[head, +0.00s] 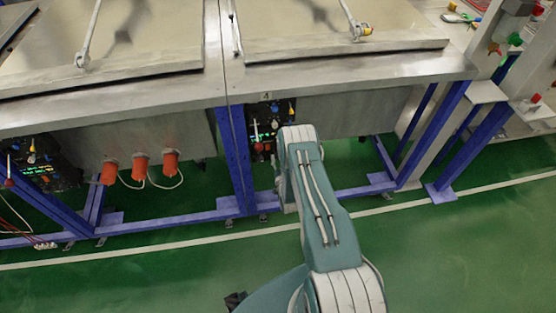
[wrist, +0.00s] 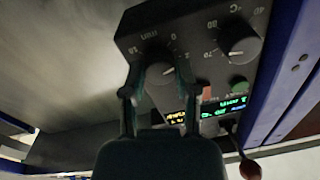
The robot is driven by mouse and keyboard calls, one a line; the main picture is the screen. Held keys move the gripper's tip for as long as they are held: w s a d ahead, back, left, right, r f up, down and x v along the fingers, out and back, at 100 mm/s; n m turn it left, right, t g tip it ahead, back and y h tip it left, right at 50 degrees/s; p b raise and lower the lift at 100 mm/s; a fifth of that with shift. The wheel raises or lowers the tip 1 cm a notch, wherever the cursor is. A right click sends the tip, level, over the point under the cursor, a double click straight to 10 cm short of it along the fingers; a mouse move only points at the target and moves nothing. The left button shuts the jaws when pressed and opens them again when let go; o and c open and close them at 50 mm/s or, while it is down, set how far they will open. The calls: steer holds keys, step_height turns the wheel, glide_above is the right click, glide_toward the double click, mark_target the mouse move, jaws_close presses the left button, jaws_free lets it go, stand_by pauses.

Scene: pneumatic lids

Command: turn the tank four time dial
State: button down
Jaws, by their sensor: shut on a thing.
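The tank four control panel (head: 261,112) is under the tank edge marked 4 in the head view, partly hidden by my arm. In the wrist view, the panel (wrist: 205,92) appears tilted and fills the upper right. The time dial (wrist: 158,74) is a dark round knob with "min" and numbers around it. My gripper (wrist: 159,70) has one finger on each side of this dial and is shut on it. The temperature dial (wrist: 238,46), marked °C, is to the right of the fingers, clear of them. My gripper is hidden in the head view.
A lit display (wrist: 212,118), a green button (wrist: 238,84) and a red-tipped lever (wrist: 250,168) are close by the right finger. Blue frame legs (head: 235,160) stand beside the panel. Red-orange cylinders (head: 140,166) hang under the left tank. Green floor is open in front.

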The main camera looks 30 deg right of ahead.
steer(key=shift+f+m+h, duration=0.2)
steer(key=shift+m+h, duration=0.1)
steer(key=shift+m, duration=5.2)
steer(key=shift+f+m+h, duration=0.15)
steer(key=shift+m+h, duration=0.15)
steer(key=shift+m, duration=5.2)
steer(key=shift+s, duration=0.1)
steer(key=shift+c, duration=1.8)
jaws_free()
steer(key=shift+d+f, duration=0.1)
steer(key=v, duration=1.1)
steer(key=shift+s, duration=0.3)
